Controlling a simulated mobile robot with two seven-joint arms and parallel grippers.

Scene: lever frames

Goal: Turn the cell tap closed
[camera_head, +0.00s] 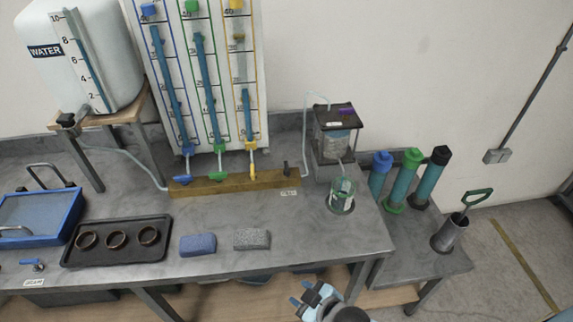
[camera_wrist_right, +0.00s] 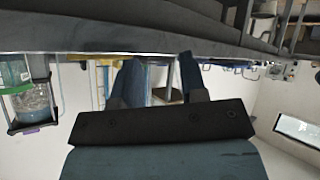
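A brass manifold bar (camera_head: 235,184) lies along the back of the grey bench. A small black tap lever (camera_head: 286,168) stands upright near its right end, above a white label (camera_head: 289,193) too small to read. This looks like the cell tap, as a clear tube beside it runs to the cell box (camera_head: 335,135). My right gripper (camera_head: 301,293) is at the bottom of the head view, in front of the bench edge, well short of the tap. Its two fingers are apart and empty in the right wrist view (camera_wrist_right: 160,75). My left gripper is out of view.
Blue (camera_head: 182,181), green (camera_head: 217,176) and yellow (camera_head: 252,172) taps sit along the bar. A beaker (camera_head: 341,195) stands right of it. A blue block (camera_head: 198,244), a grey block (camera_head: 251,239) and a black tray (camera_head: 75,257) with rings lie nearer the front edge.

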